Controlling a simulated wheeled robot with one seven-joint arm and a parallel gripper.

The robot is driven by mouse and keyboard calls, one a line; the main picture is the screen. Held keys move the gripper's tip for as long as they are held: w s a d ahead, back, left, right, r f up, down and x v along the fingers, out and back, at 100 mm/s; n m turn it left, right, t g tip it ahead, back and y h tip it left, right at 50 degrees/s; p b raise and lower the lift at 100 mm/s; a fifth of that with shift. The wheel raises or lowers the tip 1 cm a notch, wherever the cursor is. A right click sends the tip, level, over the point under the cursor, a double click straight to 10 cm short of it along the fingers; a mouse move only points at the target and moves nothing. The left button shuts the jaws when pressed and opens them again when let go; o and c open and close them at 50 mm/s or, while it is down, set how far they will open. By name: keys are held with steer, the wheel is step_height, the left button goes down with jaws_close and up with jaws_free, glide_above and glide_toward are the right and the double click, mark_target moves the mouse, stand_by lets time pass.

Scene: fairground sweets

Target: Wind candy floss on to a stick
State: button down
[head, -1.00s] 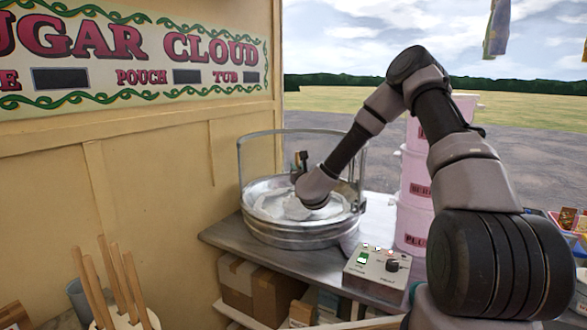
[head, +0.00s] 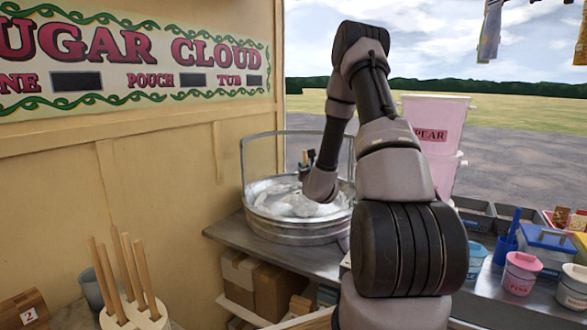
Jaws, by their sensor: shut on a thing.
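The candy floss machine (head: 290,236) is a round metal bowl with a clear guard behind it, on the counter at the middle. Pale, whitish floss (head: 298,206) shows inside, around the centre. My gripper (head: 306,160) is over the bowl, partly hidden behind my wrist. It is shut on a stick, of which only a short brown bit seems to show between the dark fingers. The stick's lower part and any floss on it are hidden. Spare wooden sticks (head: 131,262) stand upright in a pale round holder (head: 150,319) at the lower left.
Pink tubs (head: 437,115) are stacked right of my arm. Small lidded pots (head: 521,273), a blue-lidded box (head: 548,240) and grey trays (head: 474,212) fill the right counter. Cardboard boxes (head: 270,290) sit on the shelf below. A grey cup (head: 91,290) stands behind the sticks.

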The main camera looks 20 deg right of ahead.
step_height(320, 180, up, 8)
steer(key=d, duration=0.3)
steer(key=shift+s, duration=0.45)
steer(key=shift+f, duration=0.1)
